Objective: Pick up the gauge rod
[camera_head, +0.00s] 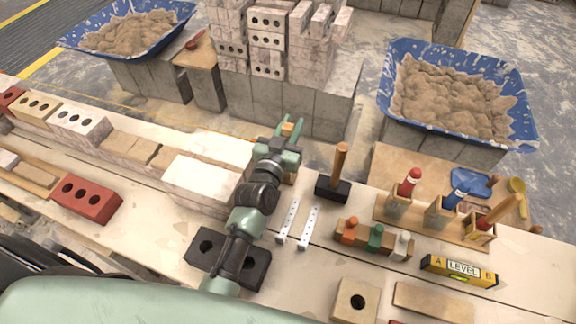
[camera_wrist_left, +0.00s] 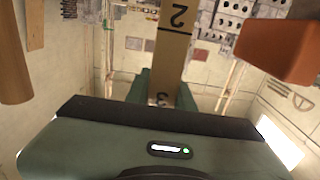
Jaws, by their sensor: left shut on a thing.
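The gauge rod (camera_wrist_left: 171,50) is a yellow-tan bar with dark number marks; a 2 and part of a 3 show in the left wrist view. My left gripper (camera_wrist_left: 163,92) is shut on it, with a green finger on either side. In the head view my left gripper (camera_head: 288,128) is at the far edge of the bench, between the pale blocks and the hammer. Only a small yellow-orange piece of the rod (camera_head: 288,129) shows between its fingers there. The rod's far end is cut off by the wrist view's top edge. My right gripper is not in view.
A black-headed hammer (camera_head: 333,189) stands close to the right of my gripper. Pale blocks (camera_head: 201,183) lie to the left. Two white strips (camera_head: 308,228), a tool holder (camera_head: 375,240) and a yellow level (camera_head: 459,271) are nearer. Blue mortar tubs (camera_head: 520,110) stand beyond the bench.

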